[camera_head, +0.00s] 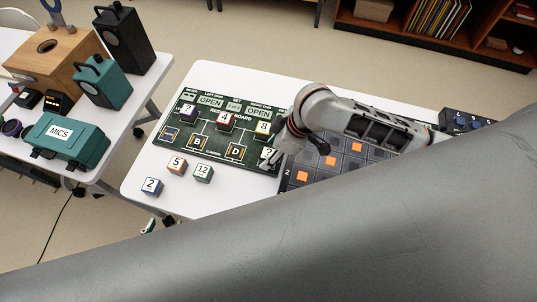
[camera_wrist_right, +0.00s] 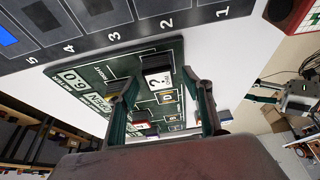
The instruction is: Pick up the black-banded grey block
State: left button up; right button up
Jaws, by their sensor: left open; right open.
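A dark block with a white "?" face (camera_wrist_right: 158,80) stands at the board's near right corner, and its top shows beside my right gripper in the head view (camera_head: 266,153). I cannot make out a grey body with a black band on it at this size. My right gripper (camera_wrist_right: 158,92) is open, its teal fingers spread to either side of this block in the wrist view, apparently not touching. In the head view, my right gripper (camera_head: 272,161) hangs over that corner. My left gripper (camera_wrist_right: 262,90) is open and empty, off the table's edge; most of it is hidden in the head view.
The green board (camera_head: 168,149) carries other blocks, including another "?" block (camera_head: 188,110). Blocks 2 (camera_head: 151,187), 5 (camera_head: 176,165) and 12 (camera_head: 203,173) lie in front. A dark numbered grid (camera_head: 327,173) adjoins it. My grey arm covers the foreground.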

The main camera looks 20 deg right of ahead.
jog(key=shift+x, duration=1.05)
jog(key=shift+w, duration=0.1)
jog(key=shift+r, duration=0.1)
jog(key=c, duration=1.2)
